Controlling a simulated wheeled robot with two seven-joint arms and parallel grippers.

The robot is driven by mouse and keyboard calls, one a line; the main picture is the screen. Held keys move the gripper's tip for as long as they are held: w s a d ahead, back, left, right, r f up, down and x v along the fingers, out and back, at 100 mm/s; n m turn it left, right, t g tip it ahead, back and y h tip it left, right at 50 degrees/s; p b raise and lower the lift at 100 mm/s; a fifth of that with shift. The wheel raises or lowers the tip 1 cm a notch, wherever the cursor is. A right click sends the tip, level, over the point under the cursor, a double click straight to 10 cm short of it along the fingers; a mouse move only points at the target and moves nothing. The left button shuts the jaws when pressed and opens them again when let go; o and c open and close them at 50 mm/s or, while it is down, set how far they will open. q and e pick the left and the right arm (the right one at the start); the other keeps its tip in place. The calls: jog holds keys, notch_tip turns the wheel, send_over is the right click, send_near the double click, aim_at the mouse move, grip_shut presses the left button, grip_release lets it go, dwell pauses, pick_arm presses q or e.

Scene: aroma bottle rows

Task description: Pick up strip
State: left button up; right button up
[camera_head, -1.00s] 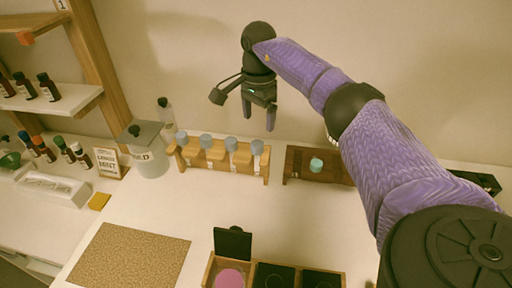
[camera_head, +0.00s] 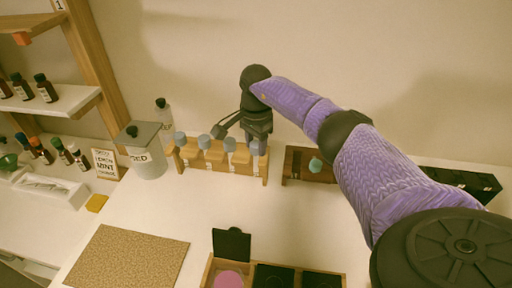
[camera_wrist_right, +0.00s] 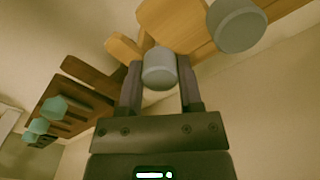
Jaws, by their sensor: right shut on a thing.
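My right gripper (camera_head: 257,138) is at the right end of the light wooden rack (camera_head: 215,163), pointing down. Its jaws are shut on a bottle with a grey-blue cap (camera_wrist_right: 160,68); in the right wrist view the cap shows between the two fingers. The bottle's body is mostly hidden from both views. Several other grey-capped bottles stand in the rack to its left, such as the one at the far left (camera_head: 180,139). A white tray (camera_head: 66,196) at the left holds pale thin pieces that may be strips. My left gripper is not in view.
A dark wooden rack (camera_head: 295,175) with a teal-capped item (camera_head: 316,165) stands to the right. A lidded jar (camera_head: 148,160) stands left of the light rack. A cork mat (camera_head: 130,258) and an open divided box (camera_head: 275,268) lie in front. The white table between is clear.

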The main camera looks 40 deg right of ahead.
jog(key=shift+c, duration=0.9)
jog(key=shift+r, duration=0.2)
pick_arm(q)
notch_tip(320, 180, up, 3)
jog(key=p, duration=0.3)
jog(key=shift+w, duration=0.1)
pick_arm(e)
notch_tip(320, 180, up, 18)
jog(key=shift+f, duration=0.15)
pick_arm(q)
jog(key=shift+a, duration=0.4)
